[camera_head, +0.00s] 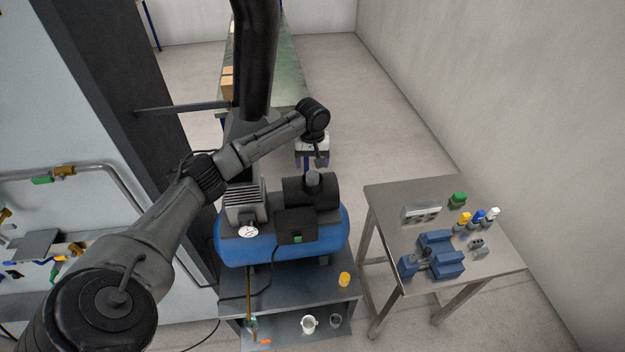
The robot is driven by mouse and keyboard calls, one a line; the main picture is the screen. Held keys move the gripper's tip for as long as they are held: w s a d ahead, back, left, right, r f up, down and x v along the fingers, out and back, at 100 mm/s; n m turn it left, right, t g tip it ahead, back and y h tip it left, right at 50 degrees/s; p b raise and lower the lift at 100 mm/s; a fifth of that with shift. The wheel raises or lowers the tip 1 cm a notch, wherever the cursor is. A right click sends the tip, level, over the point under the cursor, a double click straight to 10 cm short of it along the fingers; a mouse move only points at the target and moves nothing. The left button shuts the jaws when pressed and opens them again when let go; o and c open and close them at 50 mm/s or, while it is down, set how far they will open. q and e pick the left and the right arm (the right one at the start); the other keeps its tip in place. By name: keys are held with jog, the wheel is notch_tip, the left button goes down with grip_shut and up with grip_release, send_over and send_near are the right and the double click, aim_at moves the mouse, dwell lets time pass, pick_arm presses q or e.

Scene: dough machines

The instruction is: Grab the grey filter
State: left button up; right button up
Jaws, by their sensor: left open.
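A small grey cylindrical piece (313,181), which looks like the grey filter, stands upright on the black motor part of the blue compressor (285,240). My left arm reaches in from the left, and my left gripper (312,163) points down just above this piece in the picture. The gripper is open, with nothing seen between its fingers. I cannot tell the exact height gap between the fingers and the grey piece. My right gripper is not in view.
The compressor stands on a dark bench (290,285); its lower shelf holds a white cup (309,323) and a grey cup-like part (336,320). A yellow part (344,279) sits at the bench's right. A metal table (395,200) with a blue vise (435,258) stands at right.

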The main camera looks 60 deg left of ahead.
aim_at(312, 174)
pick_arm(q)
jog(key=shift+f+p, duration=0.55)
jog(key=shift+f, duration=2.2)
jog(key=shift+c, duration=0.4)
jog(key=c, duration=0.9)
